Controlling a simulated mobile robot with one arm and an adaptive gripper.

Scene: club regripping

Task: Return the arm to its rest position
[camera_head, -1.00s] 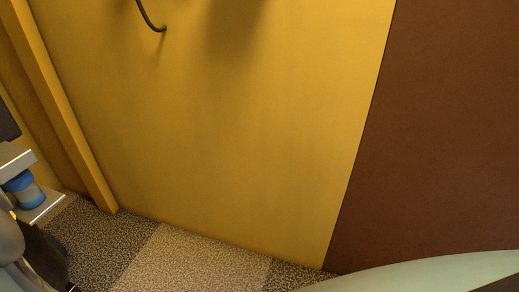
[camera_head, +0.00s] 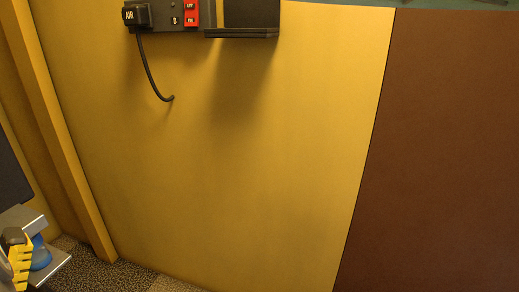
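My arm and my gripper do not show in the head view, so I cannot see the arm's pose or whether the gripper is open or holding anything. No golf club shows either.
A yellow wall panel (camera_head: 230,180) fills the middle, beside a brown panel (camera_head: 440,160). A dark wall unit (camera_head: 180,18) has a hanging black hose (camera_head: 147,65), a red part (camera_head: 192,14) and a black shelf (camera_head: 242,33). Grey shelving (camera_head: 55,262) holds a blue item (camera_head: 41,255). Carpet (camera_head: 110,275) shows below.

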